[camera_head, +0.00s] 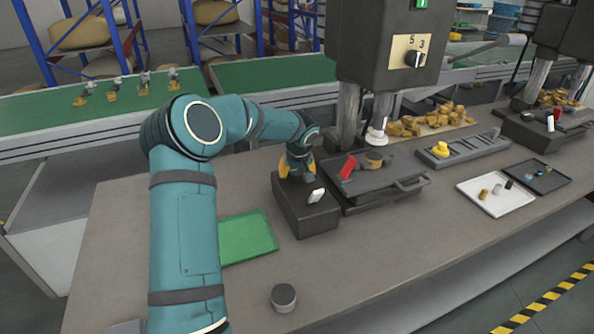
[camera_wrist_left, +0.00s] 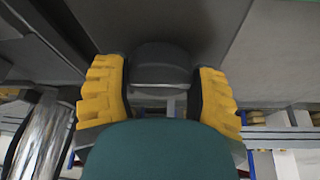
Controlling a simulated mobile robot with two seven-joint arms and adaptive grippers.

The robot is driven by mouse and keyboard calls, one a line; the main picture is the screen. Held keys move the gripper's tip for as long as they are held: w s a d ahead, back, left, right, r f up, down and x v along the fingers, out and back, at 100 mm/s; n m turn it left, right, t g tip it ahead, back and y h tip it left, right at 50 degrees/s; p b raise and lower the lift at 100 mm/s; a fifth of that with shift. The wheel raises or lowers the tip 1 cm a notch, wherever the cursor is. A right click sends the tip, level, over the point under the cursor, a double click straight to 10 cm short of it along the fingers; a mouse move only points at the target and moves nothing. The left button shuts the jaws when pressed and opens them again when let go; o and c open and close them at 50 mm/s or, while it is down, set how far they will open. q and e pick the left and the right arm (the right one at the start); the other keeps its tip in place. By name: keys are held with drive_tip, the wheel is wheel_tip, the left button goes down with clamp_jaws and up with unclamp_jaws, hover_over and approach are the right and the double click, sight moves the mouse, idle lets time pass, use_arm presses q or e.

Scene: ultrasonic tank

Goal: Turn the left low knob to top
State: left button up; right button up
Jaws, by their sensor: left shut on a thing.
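My left gripper (camera_head: 297,167) reaches down at the back of a dark box (camera_head: 310,221) on the workbench. In the left wrist view the two yellow fingers (camera_wrist_left: 162,90) are shut on a dark round knob (camera_wrist_left: 161,66), one on each side. This looks like the left low knob; the head view mostly hides it behind the gripper, and I cannot read its setting. A white switch (camera_head: 316,195) stands on the same box, in front of the gripper. Another knob (camera_head: 415,59) sits on a beige plate high on the machine. My right gripper is not in view.
A red switch (camera_head: 348,167) and a dark machine base (camera_head: 384,190) stand just right of the box. A green tray (camera_head: 248,238) and a grey cylinder (camera_head: 283,298) are on the bench. The bench front is mostly clear. A white tray (camera_head: 496,211) lies right.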

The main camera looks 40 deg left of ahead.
use_arm(q)
drive_tip(key=m+p, duration=0.1)
drive_tip(key=m, duration=0.1)
drive_tip(key=shift+r+m+t+h+p, duration=0.15)
drive_tip(key=shift+m+t+h+p, duration=0.15)
drive_tip(key=shift+h+p, duration=0.1)
drive_tip(key=m+h+p, duration=0.1)
drive_tip(key=m+p, duration=0.2)
drive_tip(key=p, duration=0.1)
drive_tip(key=shift+s+a+t, duration=0.1)
drive_tip(key=shift+t, duration=0.2)
drive_tip(key=m+h+p, duration=0.1)
drive_tip(key=m+p, duration=0.3)
drive_tip(key=shift+h, duration=0.3)
drive_tip(key=shift+m+h+p, duration=0.4)
drive_tip(key=shift+m+p, duration=0.25)
drive_tip(key=shift+m, duration=0.25)
drive_tip(key=shift+m+h+p, duration=0.3)
drive_tip(key=shift+m, duration=0.7)
drive_tip(key=m, duration=0.1)
drive_tip(key=m+h, duration=0.1)
drive_tip(key=shift+a+f+m, duration=0.1)
drive_tip(key=shift+f+m, duration=0.15)
drive_tip(key=shift+m, duration=0.05)
drive_tip(key=m+g+h+b, duration=0.1)
drive_tip(key=m, duration=0.2)
drive_tip(key=shift+m, duration=0.3)
drive_tip(key=shift+m+g+h+b, duration=0.4)
drive_tip(key=shift+m+g, duration=0.4)
drive_tip(key=shift+m, duration=1.1)
